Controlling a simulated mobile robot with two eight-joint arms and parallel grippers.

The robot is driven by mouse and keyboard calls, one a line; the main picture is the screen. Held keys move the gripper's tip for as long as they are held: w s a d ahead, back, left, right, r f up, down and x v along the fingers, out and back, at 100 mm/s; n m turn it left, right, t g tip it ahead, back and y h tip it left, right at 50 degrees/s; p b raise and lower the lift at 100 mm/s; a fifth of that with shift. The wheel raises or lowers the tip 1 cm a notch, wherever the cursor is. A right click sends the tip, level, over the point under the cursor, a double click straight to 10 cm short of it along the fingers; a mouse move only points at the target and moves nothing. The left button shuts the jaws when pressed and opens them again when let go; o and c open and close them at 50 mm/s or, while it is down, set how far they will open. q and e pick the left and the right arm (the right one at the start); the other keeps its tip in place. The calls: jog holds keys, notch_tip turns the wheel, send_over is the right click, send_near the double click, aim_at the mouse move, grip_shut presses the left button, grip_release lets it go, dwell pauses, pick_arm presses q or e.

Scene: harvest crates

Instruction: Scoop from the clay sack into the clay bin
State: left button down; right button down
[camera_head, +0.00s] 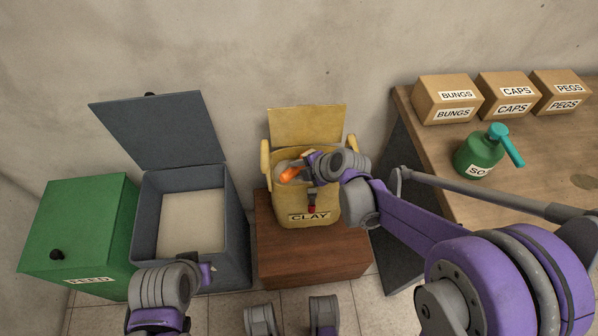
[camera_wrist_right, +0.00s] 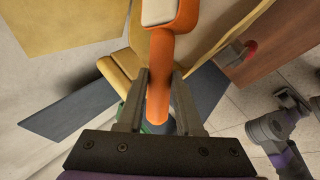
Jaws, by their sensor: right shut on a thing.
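The yellow clay sack (camera_head: 318,212), labelled CLAY, stands open with its flap up on a wooden box. My right gripper (camera_head: 306,165) is over its mouth, shut on the handle of an orange scoop (camera_head: 291,174). The scoop also shows in the right wrist view (camera_wrist_right: 160,75), with a pale patch at its far end; I cannot tell whether this is clay. The blue-grey bin (camera_head: 240,235), lid raised, stands left of the sack with a flat pale surface inside. Its label is hidden. My left gripper (camera_head: 210,268) is at the bin's front edge, its jaws unclear.
A green bin (camera_head: 75,225) labelled FEED stands shut at the far left. The wooden box (camera_head: 310,257) is under the sack. A table (camera_head: 440,145) at right holds a green pump bottle (camera_head: 478,158) and cartons (camera_head: 448,98). A wall is close behind.

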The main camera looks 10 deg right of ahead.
notch_tip(320, 180, up, 10)
jog(key=p, duration=0.7)
